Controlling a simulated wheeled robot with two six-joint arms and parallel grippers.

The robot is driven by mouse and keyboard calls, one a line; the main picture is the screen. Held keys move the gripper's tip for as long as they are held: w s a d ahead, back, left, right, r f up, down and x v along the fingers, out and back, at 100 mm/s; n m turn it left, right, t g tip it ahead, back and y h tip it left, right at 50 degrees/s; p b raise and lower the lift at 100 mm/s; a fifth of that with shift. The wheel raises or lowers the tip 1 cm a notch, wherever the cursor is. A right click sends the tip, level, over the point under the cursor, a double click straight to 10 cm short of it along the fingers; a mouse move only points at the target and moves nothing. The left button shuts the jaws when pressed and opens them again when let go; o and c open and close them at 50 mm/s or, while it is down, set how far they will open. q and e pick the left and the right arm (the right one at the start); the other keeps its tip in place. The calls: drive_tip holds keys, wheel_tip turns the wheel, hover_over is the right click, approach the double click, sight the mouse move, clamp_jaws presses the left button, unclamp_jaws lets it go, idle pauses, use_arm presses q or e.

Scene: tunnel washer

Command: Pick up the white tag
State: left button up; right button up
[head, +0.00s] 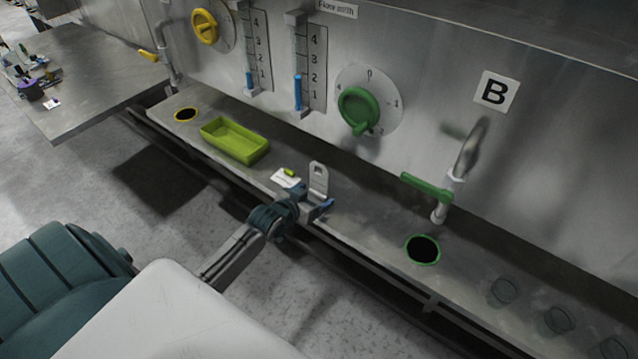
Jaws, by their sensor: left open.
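A small white tag (284,179) lies on the narrow metal shelf, with a small yellow-green piece (289,172) at its upper edge. My left gripper (312,199) is open at the front edge of the shelf, just right of the tag and in front of an upright metal bracket with a hole (318,174). In this view the gripper's near side overlaps the tag's lower right area; I cannot tell whether they touch. My right gripper is out of view.
A lime-green tray (236,152) and a yellow-rimmed hole (186,115) are left of the tag. A green-handled tap (428,187), a green-rimmed hole (437,259) and clear glasses (503,291) are to the right. The panel wall with dials stands behind.

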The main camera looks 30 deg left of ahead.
sight(319, 187)
use_arm(q)
drive_tip(key=shift+w+f, duration=0.2)
drive_tip(key=shift+w, duration=0.1)
drive_tip(key=shift+s+r, duration=0.1)
drive_tip(key=c, duration=0.9)
drive_tip(key=shift+c, duration=0.8)
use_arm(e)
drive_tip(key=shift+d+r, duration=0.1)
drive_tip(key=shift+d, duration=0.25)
use_arm(q)
drive_tip(key=shift+r, duration=0.1)
drive_tip(key=shift+r+b, duration=0.45)
drive_tip(key=shift+r, duration=0.15)
drive_tip(key=shift+s+d+r+b, duration=0.15)
drive_tip(key=shift+r+b, duration=0.15)
drive_tip(key=shift+r, duration=0.2)
drive_tip(key=shift+s+d+r+b, duration=0.1)
drive_tip(key=shift+r+b, duration=0.15)
drive_tip(key=shift+r, duration=0.2)
drive_tip(key=s+d+r+b, duration=0.1)
drive_tip(key=s+d+b, duration=0.1)
drive_tip(key=s+d, duration=0.2)
drive_tip(key=s+d+b, duration=0.2)
drive_tip(key=s+d, duration=0.1)
drive_tip(key=s, duration=0.6)
drive_tip(key=shift+s+d+r, duration=0.15)
drive_tip(key=shift+d+r, duration=0.2)
drive_tip(key=shift+d, duration=0.05)
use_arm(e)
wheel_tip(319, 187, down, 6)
